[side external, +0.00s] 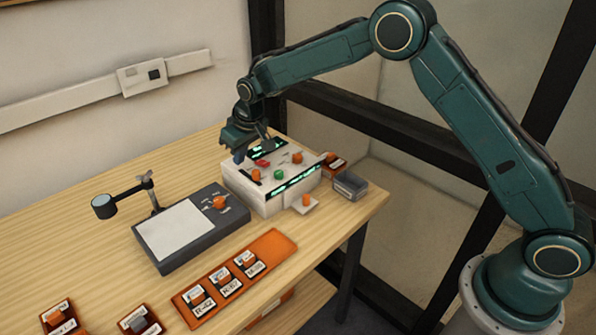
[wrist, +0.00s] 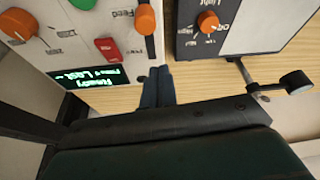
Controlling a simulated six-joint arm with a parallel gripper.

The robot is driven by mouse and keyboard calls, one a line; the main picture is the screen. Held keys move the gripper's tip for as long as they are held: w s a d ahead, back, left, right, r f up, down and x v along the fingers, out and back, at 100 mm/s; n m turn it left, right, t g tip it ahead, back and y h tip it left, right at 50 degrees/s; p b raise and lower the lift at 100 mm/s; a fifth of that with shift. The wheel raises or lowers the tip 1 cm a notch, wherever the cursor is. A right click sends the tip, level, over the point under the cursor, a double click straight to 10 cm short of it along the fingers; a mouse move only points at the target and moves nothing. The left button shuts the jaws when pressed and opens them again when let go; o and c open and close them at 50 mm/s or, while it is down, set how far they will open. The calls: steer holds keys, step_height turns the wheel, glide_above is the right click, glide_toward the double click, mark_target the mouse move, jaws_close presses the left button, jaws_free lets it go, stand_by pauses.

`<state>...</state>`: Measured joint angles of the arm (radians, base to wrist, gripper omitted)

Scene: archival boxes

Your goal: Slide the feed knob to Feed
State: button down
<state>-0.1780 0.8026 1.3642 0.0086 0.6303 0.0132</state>
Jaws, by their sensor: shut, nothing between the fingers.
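The machine is a pale box (side external: 243,187) with knobs on its top. An orange knob (wrist: 146,18) stands close to the printed word Feed in the wrist view. It appears to be the orange knob (side external: 256,175) near the box's left edge in the side view. My gripper (side external: 239,158) is shut and empty, at the back left corner of the box. In the wrist view its blue-grey fingertips (wrist: 157,82) are together beside the box's edge, apart from the orange knob. I cannot tell their exact height.
A red switch (wrist: 108,49), a green knob (wrist: 80,3), another orange knob (wrist: 20,25) and a lit display (wrist: 92,79) share the box's top. A dark light-pad unit (side external: 180,258) with a lamp arm stands to the left. An orange tray (side external: 268,244) lies in front.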

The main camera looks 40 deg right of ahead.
mark_target(251, 180)
steer(key=v, duration=0.8)
steer(key=shift+r, duration=0.25)
steer(key=shift+s+r, duration=0.1)
steer(key=shift+s, duration=0.05)
steer(key=s+d+r+m, duration=0.1)
steer(key=s+d+r, duration=0.3)
steer(key=s+r, duration=0.45)
steer(key=s+d+r, duration=0.3)
steer(key=s+r, duration=0.2)
steer(key=s, duration=0.7)
steer(key=s+d+f, duration=0.1)
steer(key=s, duration=0.9)
steer(key=s+d+f+t, duration=0.1)
steer(key=s+d, duration=0.1)
steer(key=s, duration=0.8)
steer(key=shift+s+d+f+m+t+h, duration=0.25)
steer(key=shift+f+m+t+h, duration=0.05)
steer(key=shift+f+m, duration=0.1)
